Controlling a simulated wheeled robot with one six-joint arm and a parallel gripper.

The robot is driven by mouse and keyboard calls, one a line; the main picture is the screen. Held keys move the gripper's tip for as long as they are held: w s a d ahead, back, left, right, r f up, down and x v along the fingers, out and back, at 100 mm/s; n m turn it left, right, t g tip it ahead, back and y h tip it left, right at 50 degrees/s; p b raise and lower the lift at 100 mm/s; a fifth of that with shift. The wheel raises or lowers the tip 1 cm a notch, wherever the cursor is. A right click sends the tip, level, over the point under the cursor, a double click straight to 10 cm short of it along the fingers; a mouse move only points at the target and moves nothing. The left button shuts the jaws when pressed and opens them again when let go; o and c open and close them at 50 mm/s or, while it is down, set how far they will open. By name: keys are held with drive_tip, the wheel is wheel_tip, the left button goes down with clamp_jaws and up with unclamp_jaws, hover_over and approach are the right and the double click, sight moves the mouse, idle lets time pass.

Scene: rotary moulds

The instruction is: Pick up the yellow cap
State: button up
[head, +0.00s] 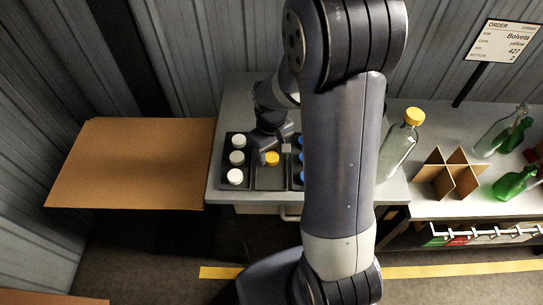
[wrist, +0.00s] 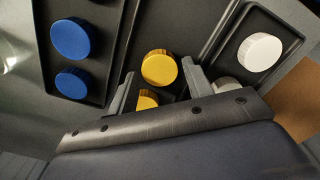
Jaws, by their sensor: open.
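A yellow cap (head: 271,158) lies in the middle compartment of the dark tray (head: 270,184). In the wrist view a round yellow cap (wrist: 159,67) shows just beyond and between the fingertips. A second yellow cap (wrist: 147,99) is partly hidden behind my gripper's body. My gripper (wrist: 158,72) is open and empty, with one finger to each side of the yellow caps. In the head view my gripper (head: 270,150) is over the middle compartment; my arm hides part of the tray's right side.
White caps (head: 236,158) fill the left compartment and blue caps (head: 301,158) the right one, close beside my gripper. A yellow-capped bottle (head: 398,148), a cardboard divider (head: 447,178) and green bottles (head: 513,184) stand to the right. A cardboard sheet (head: 135,165) lies left.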

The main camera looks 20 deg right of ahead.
drive_tip(key=shift+f, duration=0.3)
drive_tip(key=c, duration=0.7)
